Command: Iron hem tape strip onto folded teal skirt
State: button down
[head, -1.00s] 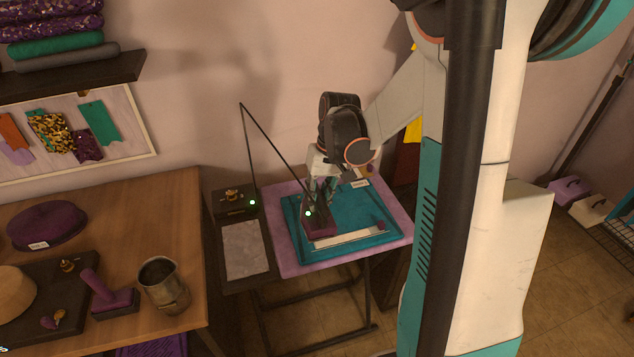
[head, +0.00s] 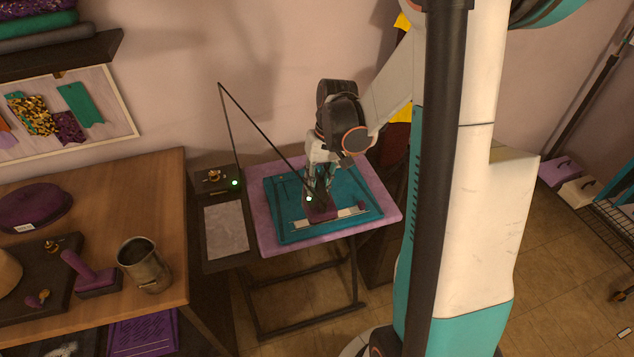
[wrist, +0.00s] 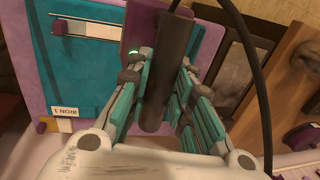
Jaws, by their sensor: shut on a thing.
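The teal skirt (head: 288,200) lies folded flat on a lilac ironing board (head: 262,238). A pale tape strip (head: 345,213) lies along its near edge, with a purple piece at its right end; the strip also shows in the wrist view (wrist: 100,29). My gripper (head: 318,188) is shut on the upright dark handle (wrist: 170,70) of a purple iron (head: 321,212). The iron is over the left-middle part of the strip and hides that part. I cannot tell whether its sole presses on the tape. A green light glows on the iron.
A thin dark cord arm (head: 258,135) runs from the control box (head: 213,176) to the iron. A grey pad (head: 226,229) lies left of the board. The wooden table (head: 150,190) at left holds a metal mug (head: 145,266) and a purple tool (head: 92,275).

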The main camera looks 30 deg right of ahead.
aim_at(317, 200)
jog(key=shift+f+b, duration=2.9)
jog(key=shift+f, duration=0.65)
jog(key=shift+f+b, duration=0.35)
jog(key=shift+f, duration=0.05)
jog(key=shift+r, duration=0.15)
jog(key=shift+r+p, duration=0.7)
jog(key=shift+r, duration=0.2)
